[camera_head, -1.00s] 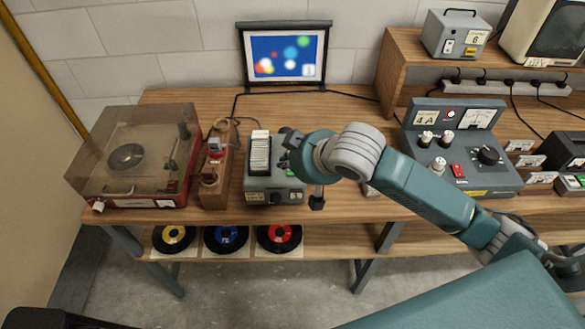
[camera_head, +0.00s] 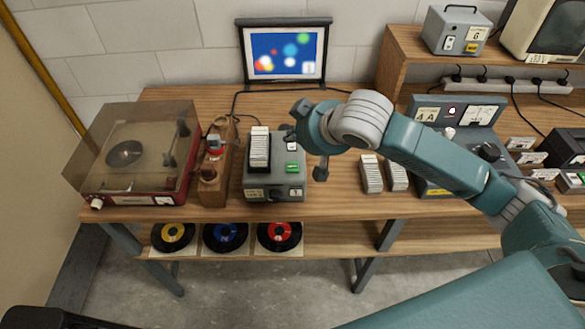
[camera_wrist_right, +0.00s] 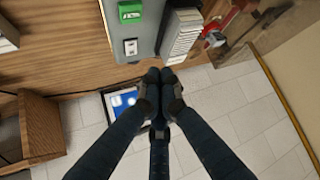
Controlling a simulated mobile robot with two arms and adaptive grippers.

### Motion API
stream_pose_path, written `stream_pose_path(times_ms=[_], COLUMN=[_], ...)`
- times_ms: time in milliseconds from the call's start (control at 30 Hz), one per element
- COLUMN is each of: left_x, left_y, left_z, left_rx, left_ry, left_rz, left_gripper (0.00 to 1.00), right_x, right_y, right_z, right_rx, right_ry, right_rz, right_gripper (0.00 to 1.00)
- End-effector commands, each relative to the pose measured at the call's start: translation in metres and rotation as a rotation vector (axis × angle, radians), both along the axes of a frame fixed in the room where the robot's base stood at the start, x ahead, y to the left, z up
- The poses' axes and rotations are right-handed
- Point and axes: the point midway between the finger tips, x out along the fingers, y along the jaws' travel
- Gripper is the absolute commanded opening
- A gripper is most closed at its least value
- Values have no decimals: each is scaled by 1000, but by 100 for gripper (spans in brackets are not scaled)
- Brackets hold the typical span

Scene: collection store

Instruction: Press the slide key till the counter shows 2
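The grey slide projector (camera_head: 258,181) stands on the wooden bench with a row of slides (camera_head: 259,148) on its top. A green key (camera_head: 292,167) and a pale key (camera_head: 292,146) are to the right of the slides. The counter (camera_head: 295,193) on its front appears to show 1. In the right wrist view, the green key (camera_wrist_right: 130,11) and pale key (camera_wrist_right: 130,47) are both uncovered. My right gripper (camera_head: 289,132) is above the projector's back edge, apart from the keys. Its fingers (camera_wrist_right: 160,77) are together and empty.
A lit screen (camera_head: 286,55) stands behind the projector. A wooden viewer (camera_head: 215,165) and a lidded record player (camera_head: 135,150) are at left. Two slide rows (camera_head: 371,175) and a control console (camera_head: 435,180) are at right. Bare bench lies between projector and slide rows.

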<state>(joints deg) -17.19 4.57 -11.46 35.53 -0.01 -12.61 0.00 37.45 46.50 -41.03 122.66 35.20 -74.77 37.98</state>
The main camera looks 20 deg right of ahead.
Motion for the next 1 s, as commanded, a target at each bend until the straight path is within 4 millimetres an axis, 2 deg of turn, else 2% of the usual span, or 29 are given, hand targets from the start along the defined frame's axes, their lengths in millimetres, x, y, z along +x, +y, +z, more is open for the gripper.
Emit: stream_pose_path(times_ms=[33,433,700,1000], left_x=[0,0,0,0], left_y=[0,0,0,0], left_z=[-12,-71,-75,-75], left_rx=[0,0,0,0], left_ry=[0,0,0,0], left_rz=[0,0,0,0], left_gripper=[40,40,40,40], right_x=[0,0,0,0], right_y=[0,0,0,0], right_z=[-10,-58,-77,-78], right_rx=[-1,-1,0,0], right_ry=[0,-1,1,0], right_rz=[1,1,0,0], right_gripper=[0,0,0,0])
